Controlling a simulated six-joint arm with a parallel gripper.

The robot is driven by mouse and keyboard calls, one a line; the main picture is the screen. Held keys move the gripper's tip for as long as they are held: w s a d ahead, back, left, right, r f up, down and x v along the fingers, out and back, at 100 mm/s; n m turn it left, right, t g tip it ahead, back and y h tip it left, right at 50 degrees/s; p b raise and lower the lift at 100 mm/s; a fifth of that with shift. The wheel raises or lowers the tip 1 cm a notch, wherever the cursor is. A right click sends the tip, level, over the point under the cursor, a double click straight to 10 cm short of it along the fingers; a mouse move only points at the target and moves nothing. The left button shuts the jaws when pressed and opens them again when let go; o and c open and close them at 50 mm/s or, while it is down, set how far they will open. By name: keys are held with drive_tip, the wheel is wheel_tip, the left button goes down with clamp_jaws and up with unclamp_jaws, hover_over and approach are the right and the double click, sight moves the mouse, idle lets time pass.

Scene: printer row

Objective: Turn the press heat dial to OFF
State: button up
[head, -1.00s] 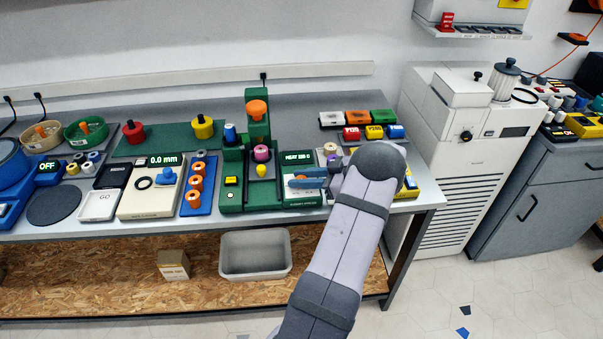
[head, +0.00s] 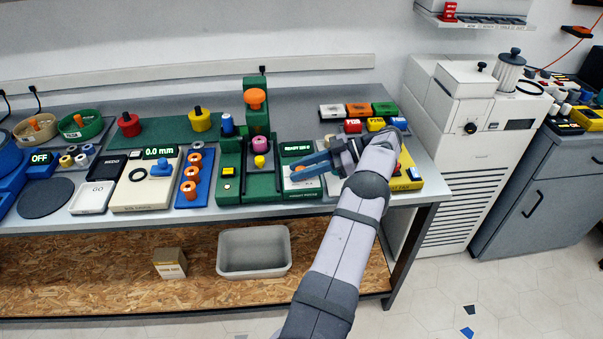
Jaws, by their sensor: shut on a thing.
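The green press (head: 232,160) stands on the bench with an orange knob (head: 255,97) on its column. Its control panel, at its right, has a lit display (head: 298,148) that seems to start with READY; the rest is too small to read surely. My gripper (head: 296,173), with blue fingers, reaches in from the right over the panel and is shut on the small orange heat dial (head: 298,168). The fingers largely cover the dial, so its pointer and markings cannot be read.
A pink knob (head: 260,145) stands on the press left of the panel. A blue rack with orange rings (head: 190,188) and a white scale (head: 132,195) stand farther left. Small coloured boxes (head: 358,110) stand behind my gripper. A grey bin (head: 254,271) is on the shelf below.

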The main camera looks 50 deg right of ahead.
drive_tip(key=shift+w, duration=0.1)
idle(0.4)
drive_tip(key=o, duration=1)
drive_tip(key=shift+g, duration=0.3)
drive_tip(key=shift+r, duration=0.1)
wheel_tip(320, 180, up, 10)
drive_tip(key=shift+f, duration=0.1)
drive_tip(key=shift+o, duration=0.2)
